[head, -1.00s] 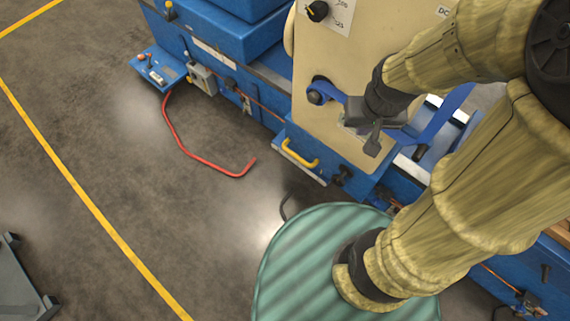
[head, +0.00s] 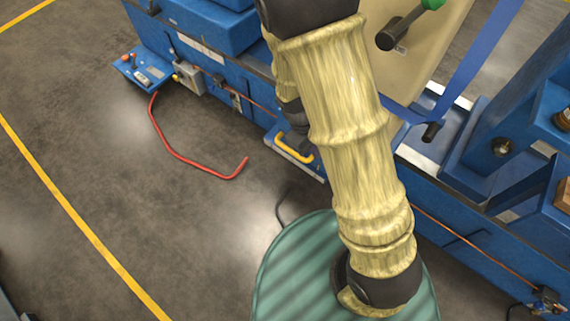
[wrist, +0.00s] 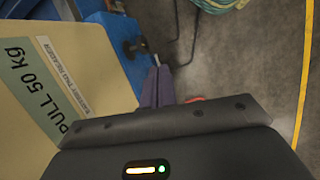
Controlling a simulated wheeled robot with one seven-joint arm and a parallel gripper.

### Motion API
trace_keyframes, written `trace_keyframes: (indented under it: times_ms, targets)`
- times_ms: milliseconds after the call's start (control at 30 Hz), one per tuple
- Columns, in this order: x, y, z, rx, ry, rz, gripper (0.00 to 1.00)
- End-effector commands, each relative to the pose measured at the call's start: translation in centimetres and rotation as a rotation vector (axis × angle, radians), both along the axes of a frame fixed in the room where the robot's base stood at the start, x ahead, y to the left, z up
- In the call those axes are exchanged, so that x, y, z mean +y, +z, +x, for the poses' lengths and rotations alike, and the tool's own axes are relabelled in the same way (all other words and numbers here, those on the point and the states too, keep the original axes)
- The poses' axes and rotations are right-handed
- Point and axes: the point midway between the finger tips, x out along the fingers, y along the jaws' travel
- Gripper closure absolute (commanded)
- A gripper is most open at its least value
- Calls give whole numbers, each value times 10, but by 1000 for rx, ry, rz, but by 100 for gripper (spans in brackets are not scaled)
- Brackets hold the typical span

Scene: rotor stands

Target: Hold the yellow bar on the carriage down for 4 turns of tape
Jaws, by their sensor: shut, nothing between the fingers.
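The yellow bar (head: 293,148) is a bent handle on the low blue front of the carriage (head: 421,75), below its tan panel; my arm hides part of it in the head view. My gripper (wrist: 157,84) is shut and empty, its fingertips pointing away in the wrist view. In the head view its dark body (head: 294,114) shows just above the bar, partly behind my arm. I cannot tell whether it touches the bar, which I cannot make out in the wrist view. Blue tape (head: 474,75) runs taut on the right.
A red bent tube (head: 198,162) stands out over the floor from the blue machine. A small control box (head: 143,73) is at the upper left. The tan panel with a "PULL 50 kg" label (wrist: 37,88) is close on the wrist view's left. Floor at left is open.

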Motion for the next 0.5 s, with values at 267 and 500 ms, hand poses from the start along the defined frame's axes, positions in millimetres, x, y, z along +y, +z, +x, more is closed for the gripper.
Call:
trace_keyframes:
  times_ms: [267,500]
  targets:
    - [30,-122,8,115,414,-286,100]
    - [60,-200,21,160,774,-576,100]
